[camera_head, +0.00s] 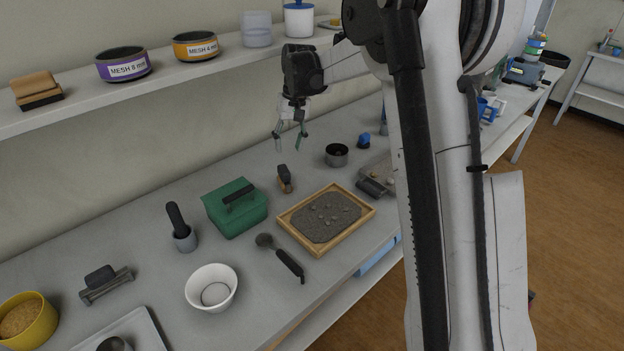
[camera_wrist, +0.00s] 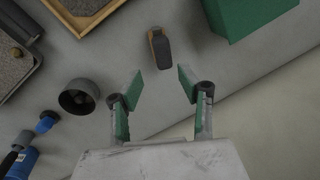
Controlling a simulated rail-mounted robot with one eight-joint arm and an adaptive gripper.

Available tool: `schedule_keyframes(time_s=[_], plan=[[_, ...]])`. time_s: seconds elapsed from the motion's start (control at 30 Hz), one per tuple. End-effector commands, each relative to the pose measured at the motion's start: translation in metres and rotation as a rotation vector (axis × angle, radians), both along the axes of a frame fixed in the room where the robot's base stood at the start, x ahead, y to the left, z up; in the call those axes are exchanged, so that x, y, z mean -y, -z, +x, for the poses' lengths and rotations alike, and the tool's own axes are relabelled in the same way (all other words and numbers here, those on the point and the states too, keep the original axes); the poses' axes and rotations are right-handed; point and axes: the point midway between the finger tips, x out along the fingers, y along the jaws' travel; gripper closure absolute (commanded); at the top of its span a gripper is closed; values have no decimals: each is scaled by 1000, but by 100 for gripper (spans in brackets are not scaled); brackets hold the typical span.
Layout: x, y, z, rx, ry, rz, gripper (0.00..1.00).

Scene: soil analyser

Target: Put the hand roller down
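My gripper (camera_head: 290,137) hangs above the back of the bench with its green-padded fingers apart. The wrist view shows the open fingers (camera_wrist: 160,88) with nothing between them. A dark cylinder that looks like the hand roller (camera_head: 374,187) lies at the near-left edge of a grey tray, partly hidden near my arm. It seems to show at the upper left of the wrist view (camera_wrist: 14,28), well away from the fingers. A small brush-like block, black and wooden (camera_head: 285,179), stands on the bench below my gripper; it lies just beyond the fingertips in the wrist view (camera_wrist: 160,48).
A wooden-framed soil tray (camera_head: 283,222), a green box (camera_head: 232,220), a dark round cup (camera_head: 337,156) and a scoop (camera_head: 285,262) occupy the bench. A shelf (camera_head: 190,72) runs along the wall.

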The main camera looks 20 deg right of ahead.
Motion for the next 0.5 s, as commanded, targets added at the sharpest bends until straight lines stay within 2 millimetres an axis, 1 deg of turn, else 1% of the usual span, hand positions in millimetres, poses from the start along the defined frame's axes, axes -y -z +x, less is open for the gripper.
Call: schedule_keyframes(time_s=[0.17, 0.3, 0.37, 0.5], plan=[[-4, -37, -35, 54, 6, -18, 63], [-7, -65, -69, 108, 12, -34, 63], [-9, -75, -84, 132, 13, -41, 63], [-11, -95, -120, 187, 18, -56, 63]])
